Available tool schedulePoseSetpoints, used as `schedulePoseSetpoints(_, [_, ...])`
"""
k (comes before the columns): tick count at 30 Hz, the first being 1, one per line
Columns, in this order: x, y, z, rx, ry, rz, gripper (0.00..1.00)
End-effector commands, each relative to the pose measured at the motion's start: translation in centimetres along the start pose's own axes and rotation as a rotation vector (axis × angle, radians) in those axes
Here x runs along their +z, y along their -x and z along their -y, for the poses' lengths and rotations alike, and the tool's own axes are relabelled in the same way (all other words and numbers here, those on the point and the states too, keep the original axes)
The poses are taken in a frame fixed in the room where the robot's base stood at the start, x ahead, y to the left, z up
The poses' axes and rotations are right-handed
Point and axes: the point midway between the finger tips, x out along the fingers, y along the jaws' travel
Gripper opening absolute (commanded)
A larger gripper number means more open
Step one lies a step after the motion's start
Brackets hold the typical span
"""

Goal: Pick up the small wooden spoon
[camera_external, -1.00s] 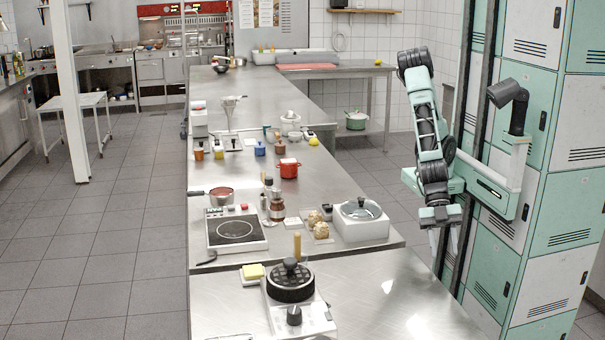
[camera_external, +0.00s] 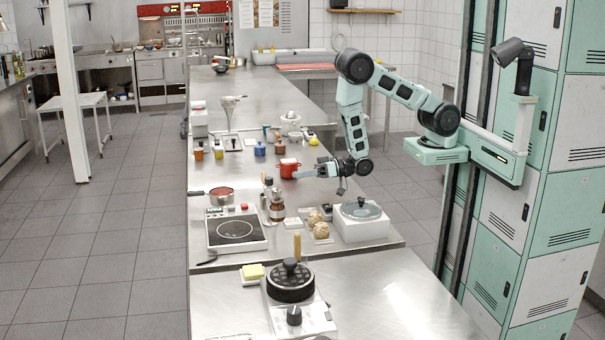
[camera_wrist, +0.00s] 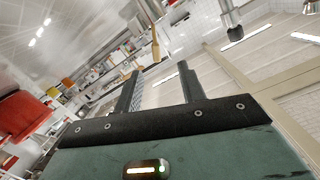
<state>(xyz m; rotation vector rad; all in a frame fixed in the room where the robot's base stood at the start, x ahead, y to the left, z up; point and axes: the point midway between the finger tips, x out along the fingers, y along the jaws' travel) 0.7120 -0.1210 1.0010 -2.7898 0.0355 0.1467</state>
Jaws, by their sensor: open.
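I cannot clearly make out the small wooden spoon. An upright pale wooden handle (camera_external: 297,245) shows behind the black round cooking plate in the external view; I cannot tell whether it is the spoon. In the wrist view a thin wooden stick (camera_wrist: 155,50) shows beyond the fingers, and I cannot tell what it belongs to. My gripper (camera_external: 312,172) is open and empty above the steel counter, pointing left, close to the red pot (camera_external: 289,168). Its two fingers also show apart in the wrist view (camera_wrist: 158,74), with the red pot at the left edge.
The steel counter (camera_external: 350,275) holds a hot plate (camera_external: 235,231), a saucepan (camera_external: 221,196), brown bottles, bread rolls (camera_external: 316,220) and a white appliance with a round lid (camera_external: 361,212). A black round cooking plate (camera_external: 290,282) stands in front. The counter's front right is clear.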

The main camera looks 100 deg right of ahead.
Motion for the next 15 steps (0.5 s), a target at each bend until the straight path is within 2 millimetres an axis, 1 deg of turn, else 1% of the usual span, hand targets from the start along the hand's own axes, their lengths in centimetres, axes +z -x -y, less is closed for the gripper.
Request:
schedulePoseSetpoints(1, [-0.3, 0.9, -0.6, -0.005, -0.028, -0.027, 0.4])
schedulePoseSetpoints(3, [-0.5, 1.8, -0.9, -0.02, -0.066, -0.059, 0.4])
schedulePoseSetpoints(6, [-0.4, 2.6, -1.0, -0.039, -0.103, -0.083, 0.4])
schedulePoseSetpoints(8, [-0.4, 2.7, -1.0, -0.045, -0.115, -0.091, 0.4])
schedulePoseSetpoints(11, [-0.7, 1.8, -0.9, -0.05, -0.12, -0.098, 0.4])
schedulePoseSetpoints(15, [-1.1, -0.9, -0.7, -0.051, -0.12, -0.098, 0.4])
